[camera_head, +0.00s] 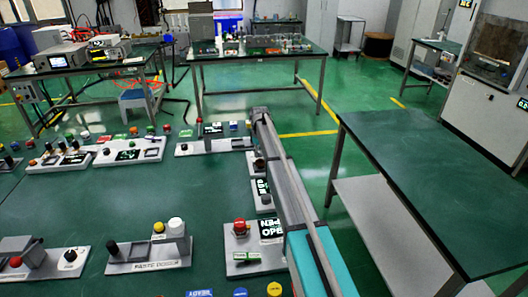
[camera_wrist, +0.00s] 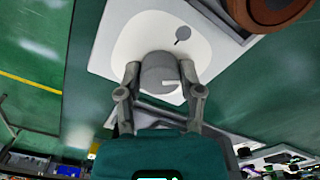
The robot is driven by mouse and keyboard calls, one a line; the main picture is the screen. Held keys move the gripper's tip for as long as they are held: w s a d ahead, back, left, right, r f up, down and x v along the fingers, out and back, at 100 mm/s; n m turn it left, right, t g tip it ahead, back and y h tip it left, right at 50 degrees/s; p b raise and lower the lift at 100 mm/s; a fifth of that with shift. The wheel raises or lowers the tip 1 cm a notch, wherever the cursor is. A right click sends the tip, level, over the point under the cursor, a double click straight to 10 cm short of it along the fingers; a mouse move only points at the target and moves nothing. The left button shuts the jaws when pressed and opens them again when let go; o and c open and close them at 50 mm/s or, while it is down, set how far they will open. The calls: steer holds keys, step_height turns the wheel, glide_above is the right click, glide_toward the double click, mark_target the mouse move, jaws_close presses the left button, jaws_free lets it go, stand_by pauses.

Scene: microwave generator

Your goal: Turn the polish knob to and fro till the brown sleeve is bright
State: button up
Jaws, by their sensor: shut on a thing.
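In the wrist view, a grey round knob (camera_wrist: 158,62) with a short white mark stands on a white panel (camera_wrist: 118,52). My gripper (camera_wrist: 160,74) has one finger on each side of the knob and is shut on it. A small dark grey pointer shape (camera_wrist: 182,36) lies on the panel just beyond the knob. A brown round thing (camera_wrist: 262,16), likely the sleeve, is at the top right, cut off by the picture edge; it looks dull brown. In the head view my arm hides the knob, and I cannot make out the gripper or sleeve.
In the head view, a green worktop (camera_head: 120,215) carries several control panels, with a red button unit (camera_head: 239,226) close left of my arm. A bare green table (camera_head: 425,180) stands at the right. Instrument tables (camera_head: 262,57) stand behind.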

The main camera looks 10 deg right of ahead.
steer(key=shift+n, duration=2.3)
steer(key=m, duration=0.5)
steer(key=shift+m, duration=0.4)
steer(key=m, duration=0.5)
steer(key=shift+m, duration=0.7)
